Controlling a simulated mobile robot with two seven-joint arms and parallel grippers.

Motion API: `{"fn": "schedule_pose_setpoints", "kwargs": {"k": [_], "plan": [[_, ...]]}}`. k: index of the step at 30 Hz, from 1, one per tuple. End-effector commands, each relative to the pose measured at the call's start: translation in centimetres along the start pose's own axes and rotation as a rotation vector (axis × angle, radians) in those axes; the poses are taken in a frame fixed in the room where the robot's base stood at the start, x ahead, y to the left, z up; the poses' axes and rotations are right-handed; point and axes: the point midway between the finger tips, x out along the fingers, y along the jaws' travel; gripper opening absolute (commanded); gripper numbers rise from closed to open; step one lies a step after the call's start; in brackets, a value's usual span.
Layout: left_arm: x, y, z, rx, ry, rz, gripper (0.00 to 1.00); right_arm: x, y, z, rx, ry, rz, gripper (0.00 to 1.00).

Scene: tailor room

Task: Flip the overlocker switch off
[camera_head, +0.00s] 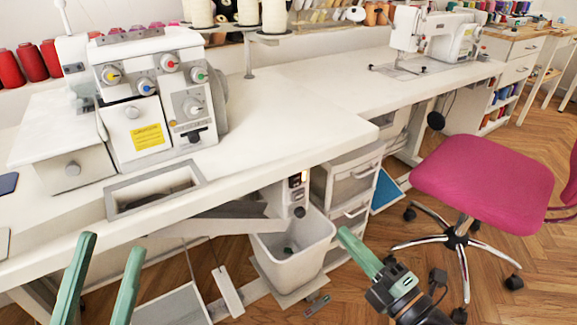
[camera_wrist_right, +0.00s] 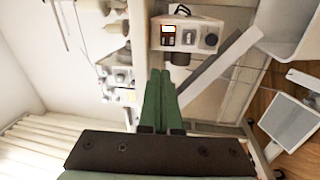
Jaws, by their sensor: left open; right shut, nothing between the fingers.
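The white overlocker (camera_head: 150,100) stands on the white table at the left. A switch box (camera_head: 298,197) hangs under the table's front edge, with a small dark switch (camera_head: 296,181) on its face and a dark round knob below it. In the right wrist view the switch box (camera_wrist_right: 187,36) is just ahead of the fingers, with the switch (camera_wrist_right: 168,40) on its left part. Whether the switch is on or off is too small to tell. My right gripper (camera_head: 346,234) is shut and empty, apart from the box. My left gripper (camera_head: 110,248) is open and empty in front of the table.
A white bin (camera_head: 318,240) stands below the switch box. A drawer unit (camera_head: 350,180) is right of it under the table. A pink chair (camera_head: 485,172) stands at the right. Pedals (camera_head: 172,305) lie on the floor.

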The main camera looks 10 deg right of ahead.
Motion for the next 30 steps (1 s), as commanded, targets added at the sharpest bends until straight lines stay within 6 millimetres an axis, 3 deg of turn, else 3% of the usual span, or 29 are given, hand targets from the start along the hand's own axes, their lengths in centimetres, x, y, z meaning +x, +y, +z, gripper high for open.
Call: {"fn": "schedule_pose_setpoints", "kwargs": {"k": [5, 17, 30], "plan": [[0.3, -0.1, -0.3, 0.0, 0.003, 0.005, 0.5, 0.0, -0.3, 1.2, -0.078, -0.03, -0.026, 0.0], [0.2, -0.1, -0.3, 0.0, 0.004, 0.005, 0.5, 0.4, -0.3, 1.2, -0.076, -0.027, -0.023, 0.0], [0.1, 0.0, -0.2, -0.001, 0.004, 0.0, 0.5, 5.5, -0.4, 1.4, -0.078, -0.027, -0.021, 0.0]]}}
